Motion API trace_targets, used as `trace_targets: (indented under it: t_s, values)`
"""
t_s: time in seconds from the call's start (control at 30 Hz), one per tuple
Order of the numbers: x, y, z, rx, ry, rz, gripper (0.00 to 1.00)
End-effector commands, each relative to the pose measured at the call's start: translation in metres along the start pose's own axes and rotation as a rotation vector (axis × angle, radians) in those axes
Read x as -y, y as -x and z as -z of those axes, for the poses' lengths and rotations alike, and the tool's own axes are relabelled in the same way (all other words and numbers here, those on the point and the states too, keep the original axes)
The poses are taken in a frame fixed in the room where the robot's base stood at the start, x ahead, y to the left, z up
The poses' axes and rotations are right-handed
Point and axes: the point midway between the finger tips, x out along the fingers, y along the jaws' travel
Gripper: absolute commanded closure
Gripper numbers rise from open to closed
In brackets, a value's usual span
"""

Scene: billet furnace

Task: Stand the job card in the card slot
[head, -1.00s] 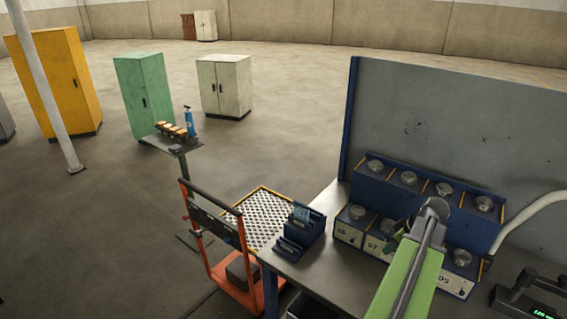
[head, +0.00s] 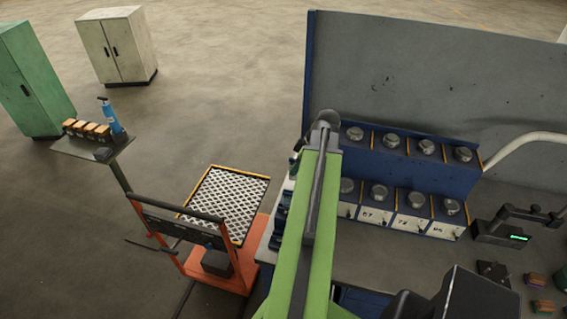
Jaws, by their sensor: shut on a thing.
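My green arm reaches over the bench in the head view. A dark part of my gripper (head: 297,155) shows just left of the arm's far end; the fingertips are mostly behind the arm. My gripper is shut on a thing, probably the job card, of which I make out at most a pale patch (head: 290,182). The dark blue holder (head: 280,222), likely with the card slot, stands on the bench's left end. My arm covers its right part, so I cannot see the slot opening.
A blue rack (head: 415,185) with several round metal knobs and labelled bins stands right of my arm. An orange trolley (head: 240,285) is left of the bench. A device with a green display (head: 505,230) and small blocks (head: 540,307) are at the right.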

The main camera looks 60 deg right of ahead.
Motion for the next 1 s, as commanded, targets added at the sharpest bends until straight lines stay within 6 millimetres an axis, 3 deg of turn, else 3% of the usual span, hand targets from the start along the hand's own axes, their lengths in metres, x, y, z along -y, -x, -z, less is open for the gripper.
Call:
trace_targets:
  t_s: [0.27, 1.0]
  values:
    - [0.002, -0.01, 0.003, 0.0, 0.01, 0.004, 1.0]
    - [0.003, -0.057, -0.015, 0.0, 0.012, 0.005, 1.0]
